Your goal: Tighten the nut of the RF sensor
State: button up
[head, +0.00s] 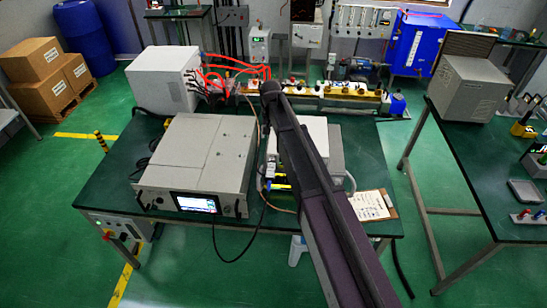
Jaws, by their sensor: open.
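The RF sensor and its nut cannot be told apart from other small parts in this head view. A brass-coloured line of fittings (350,100) runs along the back of the green bench (370,150). A grey unit with a lit screen (205,140) stands on the left of the bench. My dark arm rises from the bottom right, and its upper bend lies in front of the fittings' left part. My arm covers part of a smaller pale box (312,128) in the middle of the bench. I cannot make out my gripper; what lies behind the arm is hidden.
A white box (165,78) with red hoses (235,70) stands at the back left. A clipboard (372,205) lies at the bench's right front. A black cable (262,220) hangs over the front edge. A second table (470,165) stands right, across a floor gap.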

aim_at(272, 159)
jog(key=shift+w+d+f, duration=0.1)
jog(key=shift+d+f, duration=0.05)
jog(key=shift+f, duration=0.15)
notch_tip(272, 159, down, 13)
jog(key=b, duration=1.4)
jog(key=shift+f, duration=0.15)
grip_shut()
dwell(0.5)
